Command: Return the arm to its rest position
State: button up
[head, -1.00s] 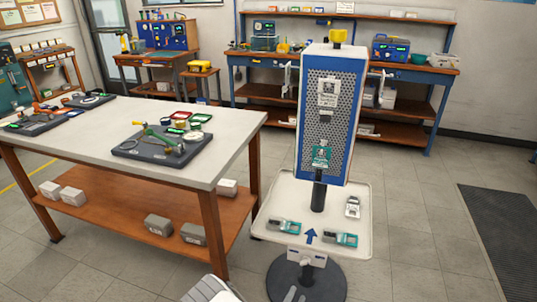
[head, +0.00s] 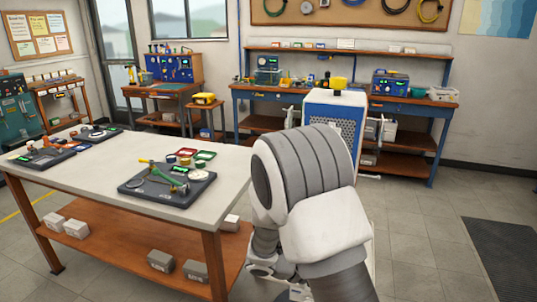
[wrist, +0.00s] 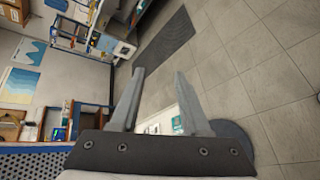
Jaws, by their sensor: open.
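My gripper (wrist: 159,75) shows in the wrist view with its two grey fingers apart and nothing between them. Floor tiles show beyond the fingertips. In the head view my white and grey arm (head: 305,185) is raised and bent at the centre right. The gripper itself cannot be made out in the head view. In the wrist view, part of a white tray (wrist: 163,119) and a dark round base (wrist: 232,142) show beyond the fingers.
A grey-topped workbench (head: 95,180) with dark device boards stands on the left, close to my arm. A long blue-framed bench (head: 430,98) runs along the back wall. A dark floor mat (head: 500,250) lies at the right. The floor between mat and stand is clear.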

jog(key=s+a+r+m+t+y+p, duration=0.2)
jog(key=s+r+y, duration=0.4)
jog(key=r, duration=0.7)
jog(key=s+a+r+m+t+y+p, duration=0.3)
jog(key=s+r+y, duration=0.4)
jog(key=s+r, duration=0.4)
jog(key=shift+r+m+p, duration=0.4)
jog(key=shift+r+p, duration=0.1)
jog(key=shift+r, duration=0.35)
